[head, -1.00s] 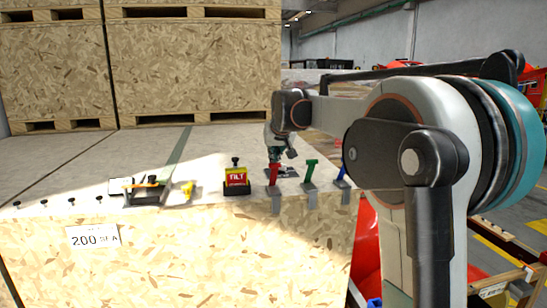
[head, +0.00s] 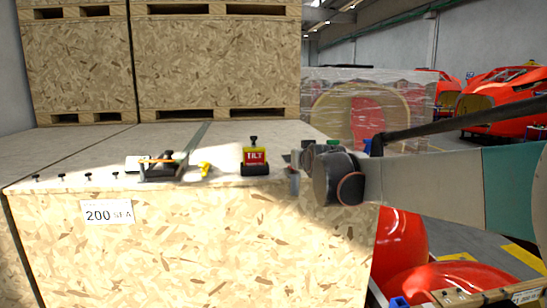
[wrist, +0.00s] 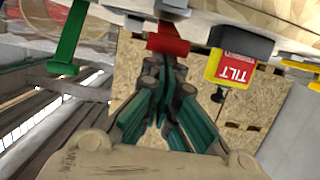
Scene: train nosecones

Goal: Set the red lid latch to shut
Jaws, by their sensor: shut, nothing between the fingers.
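The red lid latch (wrist: 168,44) shows in the wrist view as a short red handle on a grey bracket at the crate edge. In the head view its handle is hidden by my arm. My gripper (wrist: 171,72) is shut and empty, with its teal fingertips right at the red handle's end. I cannot tell whether they touch it. In the head view my gripper is mostly hidden behind my wrist link.
A green latch (wrist: 66,42) stands beside the red one; its top also shows in the head view (head: 333,143), near a blue latch (head: 367,148). A yellow and red TILT box (head: 255,157) sits on the wooden crate (head: 190,245), left of my arm.

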